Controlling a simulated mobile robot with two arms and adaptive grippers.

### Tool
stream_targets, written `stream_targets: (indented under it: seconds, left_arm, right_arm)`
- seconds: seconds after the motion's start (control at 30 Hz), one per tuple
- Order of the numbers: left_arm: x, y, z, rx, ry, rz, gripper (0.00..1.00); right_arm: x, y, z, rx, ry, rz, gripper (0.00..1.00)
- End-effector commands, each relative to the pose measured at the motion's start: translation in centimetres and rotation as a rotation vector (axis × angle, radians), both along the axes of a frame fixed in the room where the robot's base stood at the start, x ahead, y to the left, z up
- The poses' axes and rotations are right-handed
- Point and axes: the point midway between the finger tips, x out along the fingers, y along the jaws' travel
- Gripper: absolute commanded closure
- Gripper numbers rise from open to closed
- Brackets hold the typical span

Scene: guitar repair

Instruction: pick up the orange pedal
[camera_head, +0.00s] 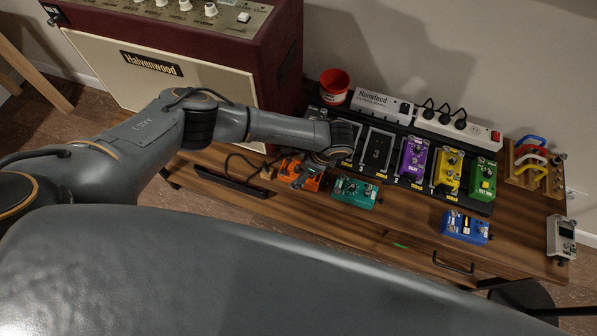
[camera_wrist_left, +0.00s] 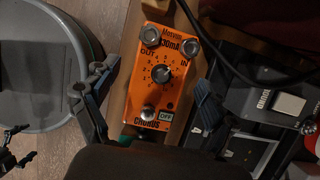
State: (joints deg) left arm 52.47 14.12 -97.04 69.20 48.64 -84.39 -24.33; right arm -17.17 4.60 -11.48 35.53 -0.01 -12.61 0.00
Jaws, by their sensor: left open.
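The orange pedal (camera_head: 313,180) stands on the wooden bench in the head view, partly hidden by my left gripper. In the left wrist view the orange pedal (camera_wrist_left: 136,104) shows its top face, with a dark knob, a footswitch and the word CHORUS. My left gripper (camera_head: 299,176) is open at the pedal. In the left wrist view the fingers of the left gripper (camera_wrist_left: 152,82) lie on either side of the pedal, with gaps visible between them and it. I cannot tell how far above it they are.
A teal pedal (camera_head: 354,192) stands close to the right of the orange one. A pedalboard (camera_head: 377,152) with purple, yellow and green pedals lies behind. A blue pedal (camera_head: 465,227) stands further right. A dark cable (camera_head: 240,160) runs left of the orange pedal. An amplifier (camera_head: 170,70) stands at left.

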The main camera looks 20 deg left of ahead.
Motion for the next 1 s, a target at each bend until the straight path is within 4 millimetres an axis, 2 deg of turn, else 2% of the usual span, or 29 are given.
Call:
stream_targets:
  seconds: [0.13, 0.4, 0.77, 1.0]
  left_arm:
    - [0.0, 0.5, -1.6, -0.001, 0.001, 0.0, 0.15]
    - [0.0, 0.6, -1.8, -0.002, 0.0, -0.001, 0.15]
    - [0.0, 0.6, -1.8, -0.002, 0.0, 0.0, 0.88]
    - [0.1, 0.6, -1.7, -0.002, 0.0, 0.0, 0.88]
  right_arm:
    - [0.0, 0.0, -0.3, 0.0, 0.0, 0.0, 0.0]
    - [0.0, 0.0, -0.2, 0.001, 0.0, 0.0, 0.0]
    - [0.0, 0.0, -0.3, 0.0, 0.0, 0.0, 0.0]
    - [0.0, 0.0, -0.2, 0.0, 0.0, -0.001, 0.0]
